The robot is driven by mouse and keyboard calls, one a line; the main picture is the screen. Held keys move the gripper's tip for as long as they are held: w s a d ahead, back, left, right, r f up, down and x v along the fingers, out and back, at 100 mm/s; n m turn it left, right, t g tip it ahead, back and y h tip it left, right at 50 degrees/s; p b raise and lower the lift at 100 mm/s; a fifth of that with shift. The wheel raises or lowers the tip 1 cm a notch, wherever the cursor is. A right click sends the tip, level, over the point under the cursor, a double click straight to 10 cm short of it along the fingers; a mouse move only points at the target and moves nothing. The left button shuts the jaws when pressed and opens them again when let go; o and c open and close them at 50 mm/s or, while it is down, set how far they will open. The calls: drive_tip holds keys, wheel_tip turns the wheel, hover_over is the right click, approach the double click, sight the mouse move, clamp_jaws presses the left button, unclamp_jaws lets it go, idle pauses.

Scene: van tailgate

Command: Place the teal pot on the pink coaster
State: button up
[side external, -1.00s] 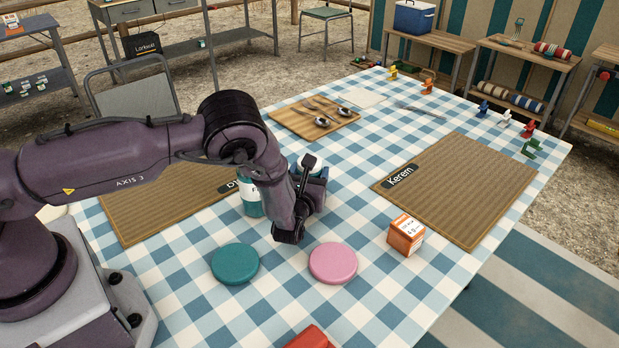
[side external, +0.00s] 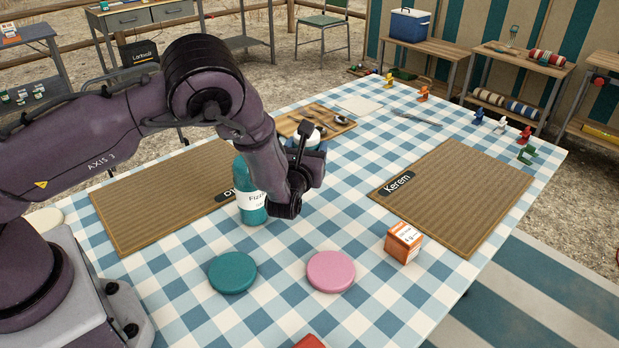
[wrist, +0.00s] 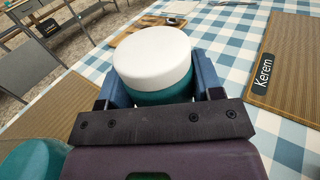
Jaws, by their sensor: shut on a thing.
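The teal pot (wrist: 155,70) has a white lid and sits between the blue fingers of my gripper (wrist: 162,85) in the wrist view. My gripper is shut on it. In the side external view the wrist hides most of the pot, and part of its white lid (side external: 301,133) shows behind. The pot seems to be held above the cloth, though its underside is hidden. The round pink coaster (side external: 331,271) lies flat and empty on the checked cloth, nearer the camera than my gripper.
A teal bottle (side external: 253,190) with a white label stands close left of my gripper. A teal coaster (side external: 232,272) lies left of the pink one, and an orange box (side external: 403,242) stands to its right. Brown mats lie on both sides. The cloth around the pink coaster is clear.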

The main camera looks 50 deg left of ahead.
drive_tip(key=s+d+r+m+t+h, duration=0.1)
drive_tip(key=d+m+h, duration=0.15)
drive_tip(key=d, duration=0.55)
drive_tip(key=m+t+h, duration=0.2)
drive_tip(key=m+h, duration=0.2)
drive_tip(key=h, duration=0.3)
hover_over(331, 268)
wheel_tip(331, 268, down, 4)
drive_tip(key=shift+f, duration=2)
drive_tip(key=shift+f, duration=0.1)
drive_tip(key=o, duration=1)
drive_tip(key=shift+c, duration=0.2)
